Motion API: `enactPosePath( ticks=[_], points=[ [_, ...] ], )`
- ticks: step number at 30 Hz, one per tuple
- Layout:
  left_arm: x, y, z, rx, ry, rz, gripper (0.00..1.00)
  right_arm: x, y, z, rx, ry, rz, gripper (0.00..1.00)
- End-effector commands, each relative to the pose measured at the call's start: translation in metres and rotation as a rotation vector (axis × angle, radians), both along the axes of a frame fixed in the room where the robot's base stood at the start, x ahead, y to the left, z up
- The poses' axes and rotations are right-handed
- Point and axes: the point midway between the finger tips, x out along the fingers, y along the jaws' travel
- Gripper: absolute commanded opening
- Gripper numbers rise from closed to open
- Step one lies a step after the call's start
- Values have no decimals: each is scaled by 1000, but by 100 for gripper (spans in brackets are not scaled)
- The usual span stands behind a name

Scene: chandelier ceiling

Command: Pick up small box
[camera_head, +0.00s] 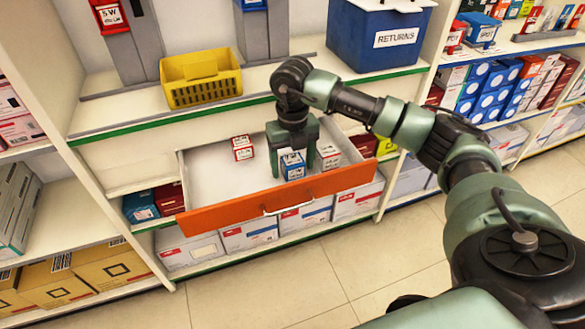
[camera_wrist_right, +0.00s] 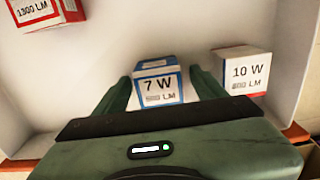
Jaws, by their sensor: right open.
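A small blue-and-white box (camera_head: 292,170) marked 7 W stands in the open drawer (camera_head: 225,182); it also shows in the right wrist view (camera_wrist_right: 158,86). My right gripper (camera_head: 293,163) points down into the drawer. Its fingers are open, one on each side of the 7 W box; I cannot tell whether they touch it. A small red-and-white box (camera_head: 242,148) stands to the left and a white box marked 10 W (camera_wrist_right: 242,72) to the right, close to the right finger. My left gripper is not in view.
The drawer's orange front (camera_head: 230,217) and its pale side walls surround the boxes. Above are a shelf with a yellow basket (camera_head: 200,78) and a blue returns bin (camera_head: 378,38). More boxes fill the shelf below. The drawer floor left of the gripper is mostly clear.

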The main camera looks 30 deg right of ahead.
Motion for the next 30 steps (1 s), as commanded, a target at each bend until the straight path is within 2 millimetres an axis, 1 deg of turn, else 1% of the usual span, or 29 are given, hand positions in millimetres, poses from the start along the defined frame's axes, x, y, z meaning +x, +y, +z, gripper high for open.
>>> enactPosePath(
  ticks=[5, 6, 8, 9, 11, 12, 19, 23, 26, 29, 30],
  points=[
    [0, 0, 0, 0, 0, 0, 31, 0, 0, 0, 0, -1, 0, 71],
    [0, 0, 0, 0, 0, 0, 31, 0, 0, 0, 0, -1, 0, 60],
    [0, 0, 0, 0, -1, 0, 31, 0, 0, 1, 0, -1, 0, 43],
    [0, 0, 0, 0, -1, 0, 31, 0, 0, 1, 1, -1, 0, 32],
    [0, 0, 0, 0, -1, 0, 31, 0, 0, 1, 0, 0, 0, 15],
    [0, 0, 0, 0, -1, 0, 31, 0, 0, 1, 0, -1, 0, 5],
    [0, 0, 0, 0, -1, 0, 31, 0, 0, 1, 1, -1, 0, 5],
    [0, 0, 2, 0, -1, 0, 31, 1, 0, 7, 1, -2, 0, 5],
    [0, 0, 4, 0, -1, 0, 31, 1, 0, 16, 1, -2, 0, 5],
    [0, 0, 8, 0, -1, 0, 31, 1, 0, 32, 1, -5, -1, 5],
    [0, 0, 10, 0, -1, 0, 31, 2, 0, 41, 1, -5, -1, 5]
  ],
)
